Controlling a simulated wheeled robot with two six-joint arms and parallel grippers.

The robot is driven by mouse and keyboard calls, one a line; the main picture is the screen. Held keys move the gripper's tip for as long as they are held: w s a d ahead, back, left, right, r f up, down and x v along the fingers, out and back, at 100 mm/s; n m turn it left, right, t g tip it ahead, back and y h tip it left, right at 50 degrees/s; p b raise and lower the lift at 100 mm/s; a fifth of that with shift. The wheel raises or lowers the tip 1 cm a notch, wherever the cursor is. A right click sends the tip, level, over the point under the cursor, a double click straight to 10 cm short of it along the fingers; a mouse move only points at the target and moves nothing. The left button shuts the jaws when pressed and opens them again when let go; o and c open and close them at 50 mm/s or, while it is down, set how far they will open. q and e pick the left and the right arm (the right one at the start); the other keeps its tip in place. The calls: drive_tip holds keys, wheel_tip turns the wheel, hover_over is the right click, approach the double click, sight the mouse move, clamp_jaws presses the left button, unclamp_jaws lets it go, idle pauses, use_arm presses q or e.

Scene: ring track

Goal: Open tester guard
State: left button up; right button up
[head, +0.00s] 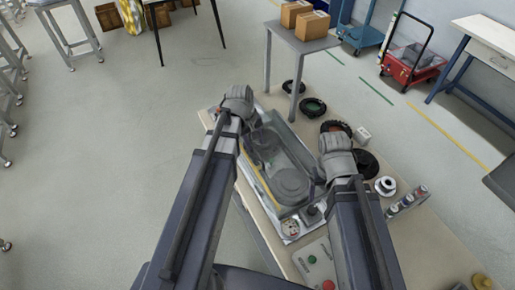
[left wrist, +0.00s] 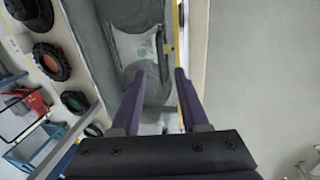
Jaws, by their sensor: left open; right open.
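The tester (head: 252,198) stands on the bench with a clear guard (head: 283,165) lying over its grey round parts. A yellow strip runs along the guard's left side. My left gripper (head: 240,95) is open at the tester's far left corner. In the left wrist view its two fingers (left wrist: 159,76) are spread above the tester, the right finger close to the yellow strip (left wrist: 180,97). Nothing shows held between them. Contact with the guard cannot be told.
Several dark rings, one with green (head: 313,107), lie along the bench's far right part. A white spool (head: 385,186), small bottles (head: 408,198) and a button panel (head: 318,262) are near the right arm. A side table with cardboard boxes (head: 312,25) stands beyond.

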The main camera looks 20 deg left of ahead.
sight(258, 155)
use_arm(q)
drive_tip(key=f+b, duration=0.2)
drive_tip(key=w+f+b, duration=0.1)
drive_tip(key=f+b, duration=0.4)
drive_tip(key=shift+w+d+f+b, duration=0.15)
drive_tip(key=shift+d+f+b, duration=0.15)
drive_tip(key=shift+d+b, duration=0.1)
clamp_jaws()
idle(0.4)
idle(1.1)
